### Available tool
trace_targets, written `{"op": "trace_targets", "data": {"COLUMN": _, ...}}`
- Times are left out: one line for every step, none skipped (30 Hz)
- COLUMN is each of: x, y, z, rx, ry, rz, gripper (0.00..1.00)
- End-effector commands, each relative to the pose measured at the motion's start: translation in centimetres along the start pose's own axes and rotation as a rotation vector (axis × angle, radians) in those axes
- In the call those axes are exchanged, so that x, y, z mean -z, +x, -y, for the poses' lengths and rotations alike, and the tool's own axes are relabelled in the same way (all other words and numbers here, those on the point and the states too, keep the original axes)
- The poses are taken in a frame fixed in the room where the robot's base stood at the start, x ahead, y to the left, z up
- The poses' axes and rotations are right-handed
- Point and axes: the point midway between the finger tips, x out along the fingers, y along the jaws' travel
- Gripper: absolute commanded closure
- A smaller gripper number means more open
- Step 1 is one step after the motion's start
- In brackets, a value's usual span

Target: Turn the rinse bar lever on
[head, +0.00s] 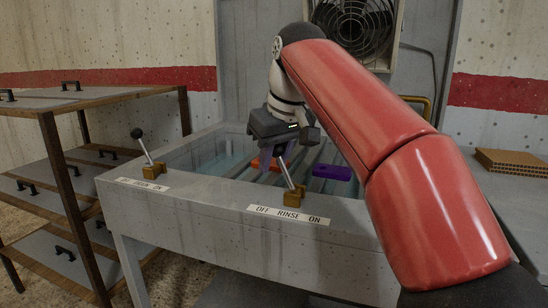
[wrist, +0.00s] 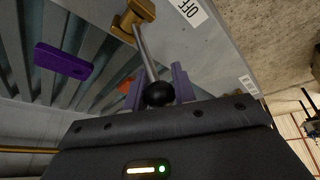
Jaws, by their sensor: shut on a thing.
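The rinse bar lever (head: 289,178) is a thin metal rod on a brass base (head: 293,198) at the front rim of the grey tank. It leans to the left, toward the OFF end of the "OFF RINSE ON" label (head: 288,215). My gripper (head: 277,156) is at the top of the rod. In the wrist view the lever's black knob (wrist: 160,94) sits between the two purple fingers of my gripper (wrist: 158,88), which is shut on it.
A second lever (head: 146,151) stands on the tank rim to the left, by a "DRAIN ON" label. A purple block (head: 332,172) and an orange block (head: 266,163) lie on the slats in the tank. Shelves (head: 85,100) stand left; a side table (head: 500,195) is right.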

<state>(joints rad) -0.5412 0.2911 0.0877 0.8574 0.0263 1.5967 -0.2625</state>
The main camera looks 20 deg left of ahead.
Motion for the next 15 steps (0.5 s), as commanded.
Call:
{"op": "trace_targets", "data": {"x": -0.1, "y": 0.0, "z": -0.1, "rx": 0.003, "ry": 0.003, "rz": -0.007, "gripper": 1.00}}
{"op": "trace_targets", "data": {"x": -0.1, "y": 0.0, "z": -0.1, "rx": 0.006, "ry": 0.005, "rz": -0.011, "gripper": 1.00}}
{"op": "trace_targets", "data": {"x": -0.2, "y": 0.0, "z": -0.2, "rx": 0.012, "ry": 0.009, "rz": -0.020, "gripper": 1.00}}
{"op": "trace_targets", "data": {"x": -0.3, "y": -0.1, "z": -0.2, "rx": 0.017, "ry": 0.011, "rz": -0.028, "gripper": 1.00}}
{"op": "trace_targets", "data": {"x": -0.3, "y": -0.1, "z": -0.3, "rx": 0.022, "ry": 0.015, "rz": -0.038, "gripper": 1.00}}
{"op": "trace_targets", "data": {"x": -0.4, "y": -0.2, "z": -0.4, "rx": 0.031, "ry": 0.020, "rz": -0.054, "gripper": 1.00}}
{"op": "trace_targets", "data": {"x": -0.5, "y": -0.3, "z": -0.5, "rx": 0.038, "ry": 0.025, "rz": -0.067, "gripper": 1.00}}
{"op": "trace_targets", "data": {"x": -0.6, "y": -0.4, "z": -0.6, "rx": 0.047, "ry": 0.030, "rz": -0.080, "gripper": 1.00}}
{"op": "trace_targets", "data": {"x": -0.7, "y": -0.5, "z": -0.7, "rx": 0.060, "ry": 0.037, "rz": -0.102, "gripper": 1.00}}
{"op": "trace_targets", "data": {"x": -0.8, "y": -0.6, "z": -0.8, "rx": 0.071, "ry": 0.043, "rz": -0.120, "gripper": 1.00}}
{"op": "trace_targets", "data": {"x": -1.0, "y": -0.7, "z": -0.9, "rx": 0.082, "ry": 0.048, "rz": -0.138, "gripper": 1.00}}
{"op": "trace_targets", "data": {"x": -1.1, "y": -0.7, "z": -1.1, "rx": 0.098, "ry": 0.057, "rz": -0.165, "gripper": 1.00}}
{"op": "trace_targets", "data": {"x": -1.3, "y": -0.8, "z": -1.2, "rx": 0.111, "ry": 0.064, "rz": -0.185, "gripper": 1.00}}
{"op": "trace_targets", "data": {"x": -1.4, "y": -0.9, "z": -1.3, "rx": 0.124, "ry": 0.071, "rz": -0.207, "gripper": 1.00}}
{"op": "trace_targets", "data": {"x": -1.6, "y": -1.0, "z": -1.5, "rx": 0.142, "ry": 0.081, "rz": -0.236, "gripper": 1.00}}
